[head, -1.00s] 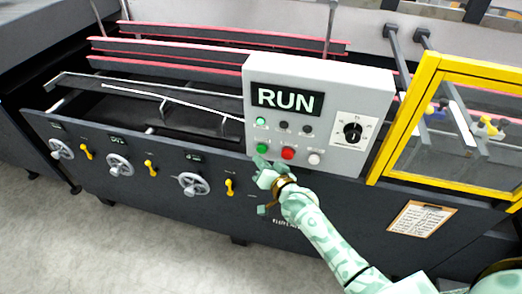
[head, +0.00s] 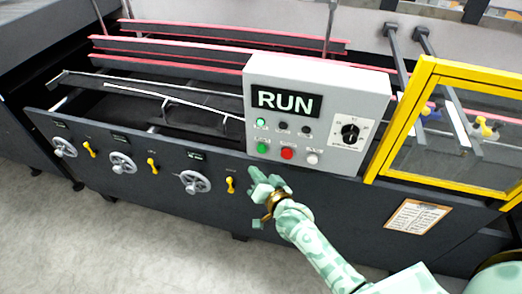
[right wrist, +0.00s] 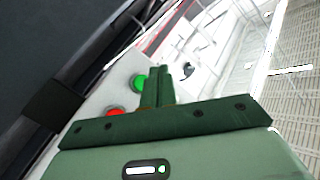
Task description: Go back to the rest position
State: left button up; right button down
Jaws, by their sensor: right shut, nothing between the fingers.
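My right gripper (head: 265,178) is in front of the machine's dark front panel, just below the lower left corner of the control box. It is shut and empty. In the right wrist view its closed fingers (right wrist: 157,86) point toward the control box, with a green button (right wrist: 139,82) and a red button (right wrist: 115,111) beyond and beside them. The control box (head: 352,88) shows RUN on its display (head: 286,101), with a lit green lamp (head: 261,122). The green button (head: 263,148) is uncovered in the head view. My left gripper is not in view.
The folder gluer's front carries several handwheels (head: 194,182) and yellow levers (head: 230,185). A yellow-framed guard (head: 404,120) stands right of the control box. A clipboard (head: 418,216) hangs on the front panel. Open grey floor (head: 150,250) lies in front.

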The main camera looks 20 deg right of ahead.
dwell(0.3)
jog(key=s+d+f+n+g+b, duration=0.1)
jog(key=s+f+n+g, duration=0.15)
jog(key=s+f, duration=0.5)
jog(key=s+d+f+n+g+h+b, duration=0.1)
jog(key=s+d+f+n+g, duration=0.2)
jog(key=f, duration=0.8)
jog(key=s+f+n+g+b, duration=0.1)
jog(key=s+f+g, duration=0.2)
jog(key=s+f, duration=0.55)
jog(key=s+d+f+g+b, duration=0.1)
jog(key=s+d+f+g, duration=0.1)
jog(key=s+f, duration=0.3)
jog(key=s+d+f+n+g+h+b, duration=0.1)
jog(key=s+f, duration=0.5)
jog(key=s, duration=0.8)
jog(key=s+d+f+n+g+h+b, duration=0.1)
jog(key=s+d+f+g+b, duration=0.2)
jog(key=s+f, duration=0.3)
jog(key=s, duration=0.4)
jog(key=shift+s+d+f+g, duration=0.15)
jog(key=shift+s+d+g, duration=0.05)
jog(key=shift+g, duration=0.15)
jog(key=shift+n, duration=0.25)
